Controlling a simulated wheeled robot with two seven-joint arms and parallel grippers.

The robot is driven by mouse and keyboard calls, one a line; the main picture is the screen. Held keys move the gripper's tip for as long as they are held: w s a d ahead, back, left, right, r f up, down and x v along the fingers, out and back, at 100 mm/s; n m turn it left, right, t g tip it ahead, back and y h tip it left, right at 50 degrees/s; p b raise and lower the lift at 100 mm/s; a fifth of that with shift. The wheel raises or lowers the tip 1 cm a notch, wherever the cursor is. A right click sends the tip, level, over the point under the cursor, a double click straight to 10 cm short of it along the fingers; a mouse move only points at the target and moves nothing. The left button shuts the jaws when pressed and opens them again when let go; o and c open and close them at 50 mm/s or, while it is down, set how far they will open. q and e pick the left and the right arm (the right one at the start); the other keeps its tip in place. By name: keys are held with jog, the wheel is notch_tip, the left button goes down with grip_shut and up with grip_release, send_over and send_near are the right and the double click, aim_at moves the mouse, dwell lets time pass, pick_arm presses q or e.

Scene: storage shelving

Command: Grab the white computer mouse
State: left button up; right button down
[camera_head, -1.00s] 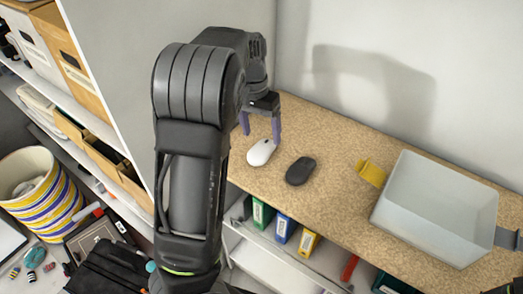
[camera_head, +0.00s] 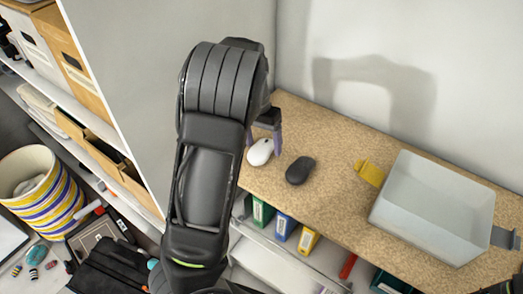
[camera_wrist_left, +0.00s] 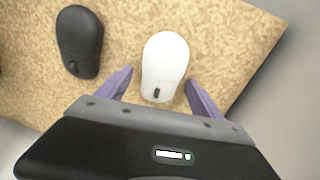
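The white computer mouse (camera_head: 260,151) lies on the speckled tan shelf top (camera_head: 330,205), near its left end. It also shows in the left wrist view (camera_wrist_left: 165,62), with its dark scroll wheel toward my gripper. My left gripper (camera_head: 264,138) is open above the shelf. In the left wrist view its two purple fingers (camera_wrist_left: 158,88) are on either side of the mouse's near end, with gaps on both sides. Whether the fingertips are at mouse height I cannot tell. The tip of my right gripper seems to show at the right edge, but its fingers are not visible.
A black mouse (camera_head: 299,170) lies just right of the white one. A yellow object (camera_head: 370,173) and a translucent bin (camera_head: 385,215) stand further right. A wall rises behind and a panel at the left. Colored binders (camera_head: 284,227) stand on the shelf below.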

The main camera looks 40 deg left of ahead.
aim_at(263, 143)
pick_arm(q)
jog(key=c, duration=1.4)
jog(key=shift+r, duration=0.15)
notch_tip(263, 143, up, 10)
jog(key=b, duration=0.1)
dwell(0.3)
